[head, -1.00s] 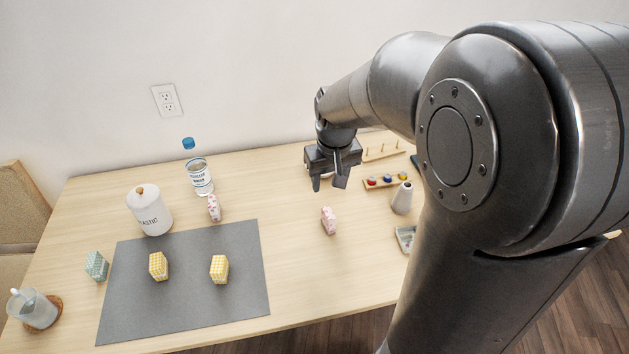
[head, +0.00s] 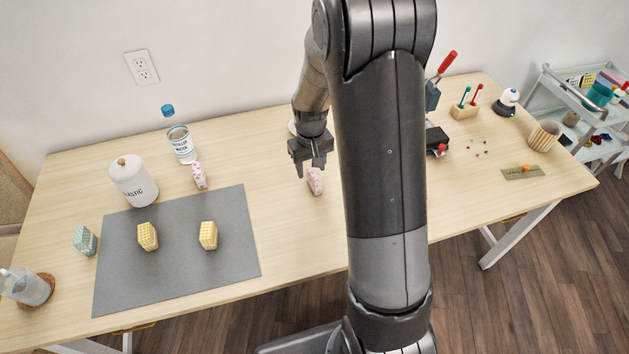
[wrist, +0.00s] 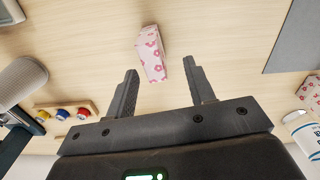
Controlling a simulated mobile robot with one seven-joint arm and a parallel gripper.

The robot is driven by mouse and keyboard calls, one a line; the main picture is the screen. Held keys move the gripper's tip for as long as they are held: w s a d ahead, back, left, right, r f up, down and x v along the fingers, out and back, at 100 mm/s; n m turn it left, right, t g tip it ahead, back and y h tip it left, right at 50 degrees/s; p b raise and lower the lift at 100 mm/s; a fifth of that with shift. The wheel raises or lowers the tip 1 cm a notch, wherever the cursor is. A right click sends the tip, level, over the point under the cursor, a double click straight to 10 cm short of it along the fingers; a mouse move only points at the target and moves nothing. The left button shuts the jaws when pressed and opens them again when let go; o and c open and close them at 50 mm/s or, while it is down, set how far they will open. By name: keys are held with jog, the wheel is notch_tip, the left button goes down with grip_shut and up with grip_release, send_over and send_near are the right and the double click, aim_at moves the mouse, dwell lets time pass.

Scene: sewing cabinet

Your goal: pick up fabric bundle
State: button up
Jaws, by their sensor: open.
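A pink flowered fabric bundle (head: 315,181) stands on the table right of the grey mat. In the wrist view this pink bundle (wrist: 151,52) lies just beyond and between my fingertips, not touching them. My gripper (head: 312,172) is open and empty, close behind the bundle; its two fingers also show in the wrist view (wrist: 161,74). Another pink flowered bundle (head: 199,176) stands behind the mat. Two yellow checked bundles, one at left (head: 147,237) and one at right (head: 208,235), stand on the mat. A green bundle (head: 85,240) stands left of the mat.
The grey mat (head: 180,285) covers the table's left part. A white canister (head: 133,182), a water bottle (head: 181,143) and a cup on a coaster (head: 28,287) stand around it. In the wrist view, a wooden rack with coloured spools (wrist: 66,112) is at left. My arm hides the table's middle.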

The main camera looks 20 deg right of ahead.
aim_at(315, 173)
jog(key=f, duration=0.5)
jog(key=shift+s+d+f, duration=0.1)
jog(key=shift+s+d, duration=0.15)
jog(key=shift+d, duration=0.15)
jog(key=c, duration=1)
